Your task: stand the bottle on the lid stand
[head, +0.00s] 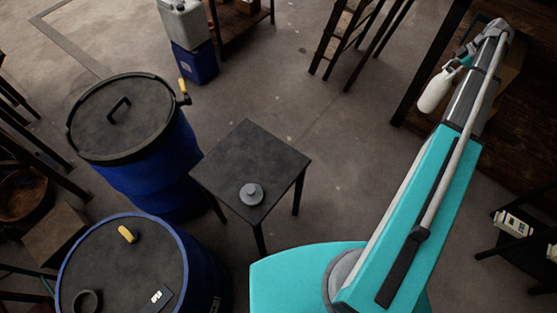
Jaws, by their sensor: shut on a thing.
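A white bottle (434,92) hangs at the upper right in the head view, tilted, with its neck toward my gripper. My gripper (453,67) is shut on the bottle near its neck; the fingers are small in this view and the exact grip is hard to see. The small dark square table, which I take as the lid stand (260,150), stands in the middle of the view. The bottle is well to the right of the stand and apart from it. A grey round knobbed object (251,194) sits on the stand's near part.
A blue vat with a closed black handled lid (120,118) stands left of the stand. Another blue vat (125,265) is at lower left, with a yellow item and a dark ring on top. A dark bench (425,75) is at upper right. The stand's far half is clear.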

